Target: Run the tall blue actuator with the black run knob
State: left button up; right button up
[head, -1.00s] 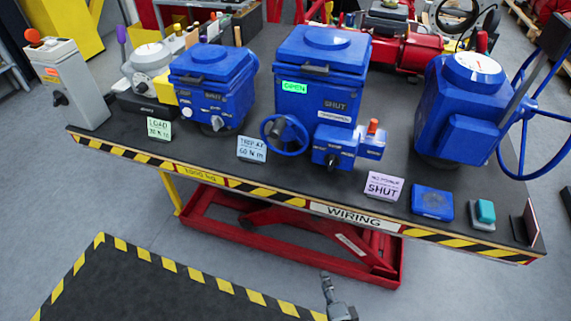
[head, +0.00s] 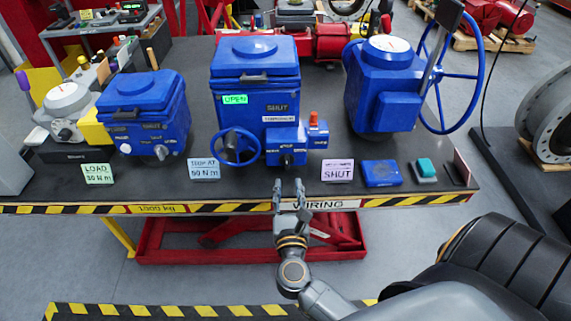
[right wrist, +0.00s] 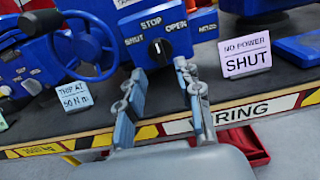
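The tall blue actuator (head: 255,75) stands mid-bench with a lit green "OPEN" window and a "SHUT" label. A blue handwheel (head: 237,148) is on its lower front. Its small control box (head: 287,150) carries the black run knob (head: 286,160), with an orange-red lever at the box's right. In the right wrist view the black knob (right wrist: 160,50) sits under "STOP", between "SHUT" on the left and "OPEN" on the right, its white mark pointing up. My right gripper (head: 289,184) is open and empty, just in front of and below the knob, apart from it; its fingers (right wrist: 165,80) point at it. My left gripper is not in view.
A shorter blue actuator (head: 145,112) stands left and another with a large handwheel (head: 385,85) right. A flat blue box (head: 381,173) and a teal button (head: 426,168) lie right.

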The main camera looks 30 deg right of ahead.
aim_at(287, 164)
jog(key=p+x, duration=0.1)
jog(key=x, duration=0.6)
jog(key=shift+w, duration=0.15)
grip_shut()
